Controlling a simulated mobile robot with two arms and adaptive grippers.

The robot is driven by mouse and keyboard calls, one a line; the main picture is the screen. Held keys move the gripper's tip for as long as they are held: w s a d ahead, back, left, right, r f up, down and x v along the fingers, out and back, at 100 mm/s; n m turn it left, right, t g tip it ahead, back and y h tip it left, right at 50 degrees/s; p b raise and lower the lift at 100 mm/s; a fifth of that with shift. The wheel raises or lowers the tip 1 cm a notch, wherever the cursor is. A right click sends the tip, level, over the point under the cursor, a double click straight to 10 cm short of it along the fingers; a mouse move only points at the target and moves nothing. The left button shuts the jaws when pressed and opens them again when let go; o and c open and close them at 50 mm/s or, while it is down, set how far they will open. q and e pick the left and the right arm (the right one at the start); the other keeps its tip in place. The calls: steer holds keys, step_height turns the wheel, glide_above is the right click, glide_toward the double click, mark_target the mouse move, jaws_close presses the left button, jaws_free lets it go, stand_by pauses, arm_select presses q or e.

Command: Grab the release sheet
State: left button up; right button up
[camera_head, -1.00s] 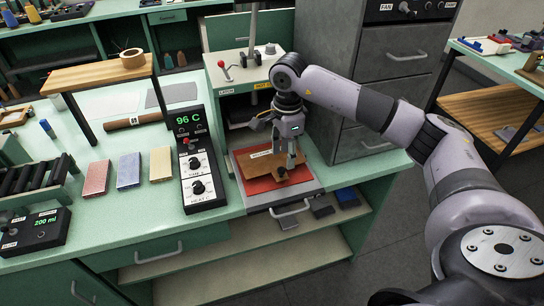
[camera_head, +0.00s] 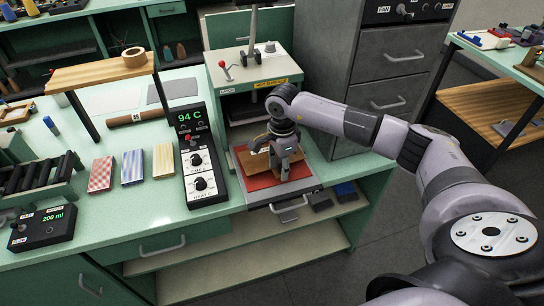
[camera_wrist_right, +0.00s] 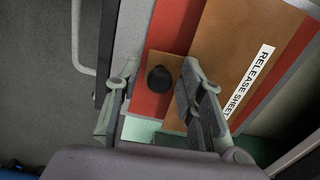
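The release sheet (camera_head: 256,163) is a brown sheet lying on a red plate in the pulled-out tray of the press. In the right wrist view the release sheet (camera_wrist_right: 228,62) carries a white label, and a dark round knob (camera_wrist_right: 160,78) sits on its tab. My right gripper (camera_head: 284,175) points down over the sheet's near right part and hides some of it. In the wrist view the right gripper (camera_wrist_right: 160,98) is open, with one finger on each side of the knob; I see no clear contact. My left gripper is not in view.
The press (camera_head: 255,85) with its "hot surface" label stands behind the tray. A control box (camera_head: 195,150) reading 94 C is left of it. Colored blocks (camera_head: 132,168) lie further left. A grey drawer cabinet (camera_head: 385,65) stands right of the press.

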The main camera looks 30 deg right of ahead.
jaws_close()
steer(key=shift+r, duration=0.1)
stand_by(0.4)
